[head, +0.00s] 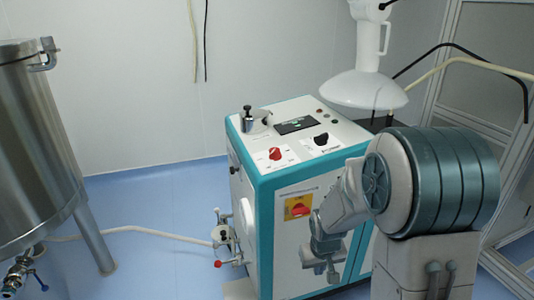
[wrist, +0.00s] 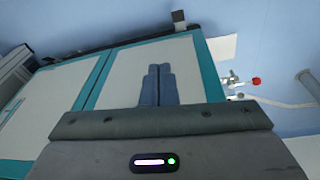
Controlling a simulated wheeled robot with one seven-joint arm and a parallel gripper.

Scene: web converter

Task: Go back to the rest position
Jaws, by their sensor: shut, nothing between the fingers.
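My gripper (head: 331,275) hangs low in front of the white and teal machine's front panel in the head view. In the wrist view, its two blue-grey fingers (wrist: 158,85) lie side by side, shut with nothing between them. The machine (wrist: 135,75) fills much of the wrist view behind the fingers. In the head view, my arm covers part of the machine's right front. Whether the fingertips touch the panel I cannot tell.
The machine (head: 262,185) has a red knob (head: 275,154), a black knob (head: 321,139) and a red switch on a yellow plate (head: 298,207). A steel tank (head: 35,150) stands left, with a hose (head: 150,232) to a valve. A white funnel-shaped hood (head: 364,88) hangs above. Blue floor (head: 150,265) lies between.

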